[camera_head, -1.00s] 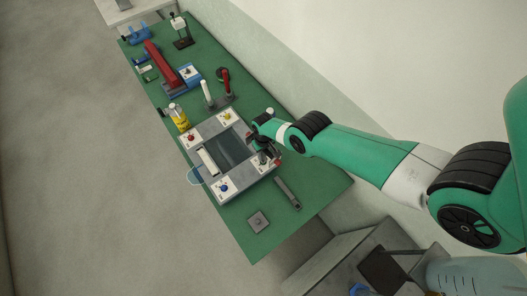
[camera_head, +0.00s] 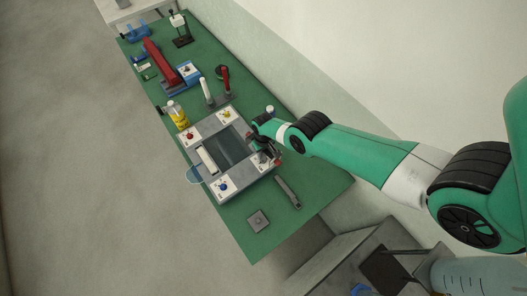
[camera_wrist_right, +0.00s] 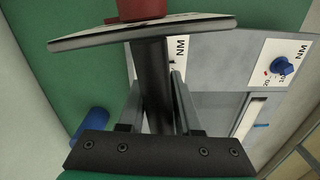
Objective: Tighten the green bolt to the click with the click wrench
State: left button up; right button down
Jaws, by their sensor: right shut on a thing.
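My right gripper (camera_head: 263,152) is over the right corner of the grey bolt frame (camera_head: 200,180). In the right wrist view it is shut on a dark upright shaft (camera_wrist_right: 153,85), which carries a flat grey plate (camera_wrist_right: 100,38) and a red part (camera_wrist_right: 140,9). I take this to be the click wrench. The frame's other corners carry a red bolt (camera_head: 190,135), a yellow bolt (camera_head: 226,113) and a blue bolt (camera_head: 223,186), which also shows in the right wrist view (camera_wrist_right: 282,66). The green bolt is not visible; the corner under the gripper is largely covered. My left gripper is not in view.
A dark grey bar (camera_head: 287,192) and a small grey square plate (camera_head: 258,221) lie near the frame. A yellow bottle (camera_head: 177,114), white and red upright handles and a long red device (camera_head: 160,64) stand farther back.

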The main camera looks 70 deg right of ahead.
jog(key=shift+m, duration=1.1)
jog(key=shift+m, duration=1.2)
jog(key=shift+w+m, duration=0.1)
jog(key=shift+m, duration=1.2)
